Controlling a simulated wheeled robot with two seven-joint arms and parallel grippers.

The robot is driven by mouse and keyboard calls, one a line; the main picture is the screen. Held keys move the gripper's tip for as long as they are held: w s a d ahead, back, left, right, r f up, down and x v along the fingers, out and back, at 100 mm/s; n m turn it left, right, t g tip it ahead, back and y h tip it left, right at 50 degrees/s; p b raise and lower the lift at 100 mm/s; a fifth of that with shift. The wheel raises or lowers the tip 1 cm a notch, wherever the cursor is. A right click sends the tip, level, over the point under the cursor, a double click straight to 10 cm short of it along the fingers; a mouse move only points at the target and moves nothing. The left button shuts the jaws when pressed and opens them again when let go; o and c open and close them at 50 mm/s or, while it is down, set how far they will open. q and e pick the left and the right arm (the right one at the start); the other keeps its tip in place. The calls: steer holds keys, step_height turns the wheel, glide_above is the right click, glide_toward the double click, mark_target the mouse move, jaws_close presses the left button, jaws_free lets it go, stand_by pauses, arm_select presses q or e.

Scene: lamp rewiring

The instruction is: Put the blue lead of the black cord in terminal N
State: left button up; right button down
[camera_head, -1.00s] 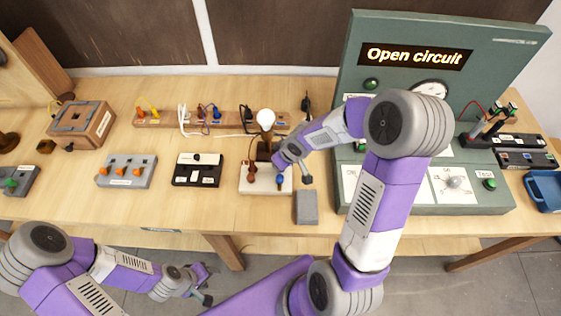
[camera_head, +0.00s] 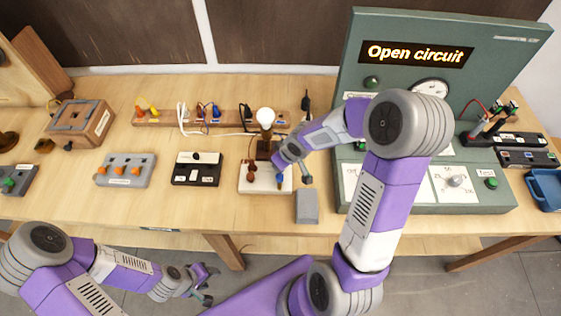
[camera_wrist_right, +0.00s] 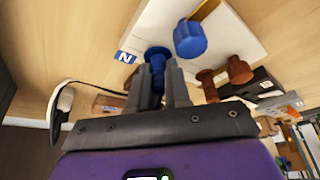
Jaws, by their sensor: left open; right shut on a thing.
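The white lamp base (camera_head: 247,188) stands on the table with a bulb (camera_head: 265,117). Its blue terminal (camera_head: 280,181) is at its right front. In the right wrist view, the label N (camera_wrist_right: 124,57) lies beside a blue ridged piece (camera_wrist_right: 156,58), and a loose-looking blue cap (camera_wrist_right: 190,38) is next to it. My right gripper (camera_wrist_right: 160,72) is shut on the blue ridged piece. I cannot tell a separate blue lead there. My left gripper (camera_head: 208,284) is open and empty, low in front of the table. A black cord plug (camera_head: 306,97) lies behind the lamp.
A wooden strip (camera_head: 170,118) holds coloured leads at the back. A black switch box (camera_head: 197,168), a grey block (camera_head: 124,170) and a grey box (camera_head: 307,206) stand nearby. The green test panel (camera_head: 500,60) reads "Open circuit". Brown terminal parts (camera_wrist_right: 238,70) are beside the right gripper.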

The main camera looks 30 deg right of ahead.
mark_target(287, 175)
steer(key=shift+f, duration=0.2)
steer(key=c, duration=1)
jaws_free()
steer(key=p+v, duration=0.3)
steer(key=v, duration=0.4)
steer(key=shift+s+r, duration=0.2)
steer(key=shift+r, duration=0.05)
